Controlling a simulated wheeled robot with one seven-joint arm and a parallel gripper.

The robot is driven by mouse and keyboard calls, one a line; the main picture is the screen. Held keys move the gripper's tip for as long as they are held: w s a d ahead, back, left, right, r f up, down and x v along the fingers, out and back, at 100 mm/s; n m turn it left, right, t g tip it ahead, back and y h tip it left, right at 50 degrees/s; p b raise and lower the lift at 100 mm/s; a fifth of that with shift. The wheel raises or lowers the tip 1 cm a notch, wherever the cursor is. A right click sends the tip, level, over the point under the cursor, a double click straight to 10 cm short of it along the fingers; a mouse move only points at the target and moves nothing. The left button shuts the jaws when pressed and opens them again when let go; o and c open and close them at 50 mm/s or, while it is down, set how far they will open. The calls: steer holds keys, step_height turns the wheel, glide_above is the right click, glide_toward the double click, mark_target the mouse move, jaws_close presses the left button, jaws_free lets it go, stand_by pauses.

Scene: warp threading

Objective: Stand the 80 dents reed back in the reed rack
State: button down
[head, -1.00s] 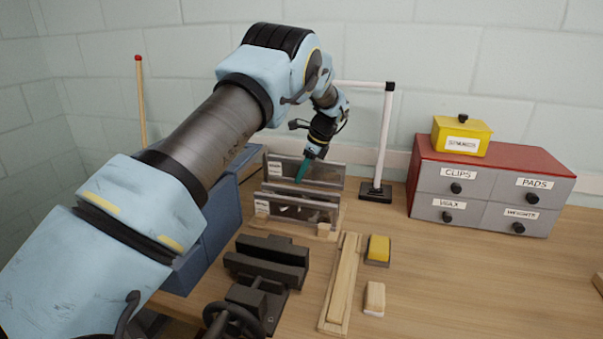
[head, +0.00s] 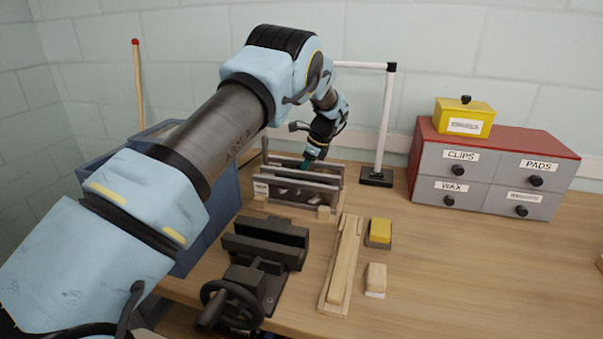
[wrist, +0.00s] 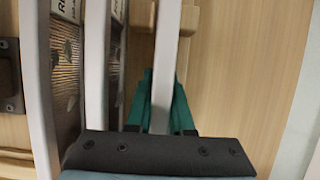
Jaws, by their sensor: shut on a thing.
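The reed rack (head: 325,212) is a wooden stand on the bench holding flat grey reeds upright, one behind another. My gripper (head: 308,163) points down at the rearmost reed (head: 332,166). In the wrist view its teal fingers (wrist: 160,105) are shut on that reed's pale top bar (wrist: 166,60). Two other reeds, the middle one (wrist: 97,60) and the front one (wrist: 40,90), stand parallel to it. Their labels are cut off; the held reed's label is not visible, so I cannot read its dents. Its lower edge is hidden behind the front reeds, so I cannot tell whether it is seated.
A dark vise (head: 262,250) stands in front of the rack. A wooden tray (head: 340,270), a yellow block (head: 380,231) and a pale block (head: 375,279) lie to its right. A white post (head: 385,125) rises behind. A drawer cabinet (head: 490,170) stands at right.

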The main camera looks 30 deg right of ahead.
steer(key=shift+f, duration=0.45)
stand_by(0.4)
steer(key=c, duration=0.7)
jaws_free()
